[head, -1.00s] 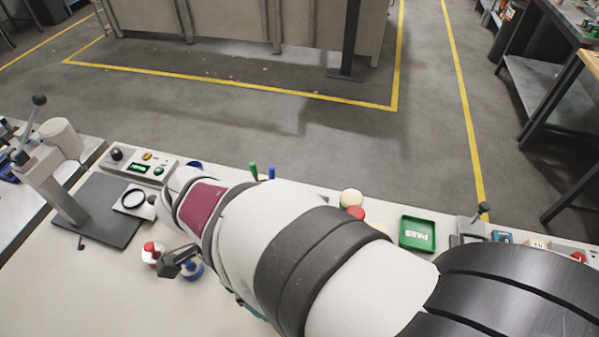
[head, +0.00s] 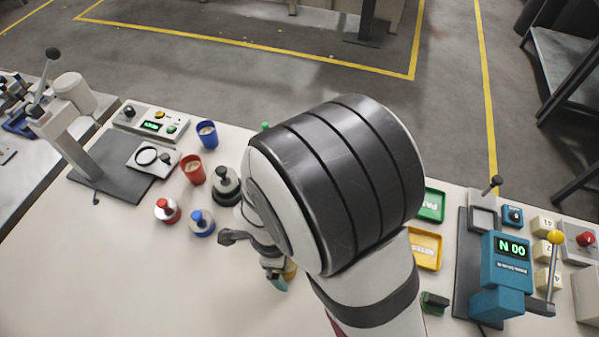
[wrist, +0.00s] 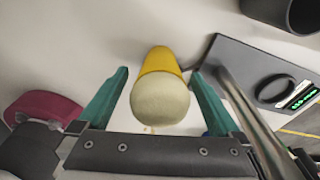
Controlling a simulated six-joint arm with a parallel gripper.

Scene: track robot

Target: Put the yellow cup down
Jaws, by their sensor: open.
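The yellow cup (wrist: 160,62) is in the middle of the wrist view, its pale round end (wrist: 160,101) facing the camera. My gripper (wrist: 159,74) is open, with one teal finger on each side of the cup and a visible gap on both sides. In the head view only a small yellow patch of the cup (head: 291,271) shows beside the teal fingers of my gripper (head: 275,279); my arm hides the rest. I cannot tell for sure whether the cup's base rests on the bench.
A red cup (head: 193,169), a blue cup (head: 207,134), and red-topped (head: 167,210) and blue-topped (head: 202,222) pieces stand left of my gripper. A green tray (head: 431,206), a yellow tray (head: 426,248) and a teal device (head: 505,275) are at right. The front-left bench (head: 130,280) is clear.

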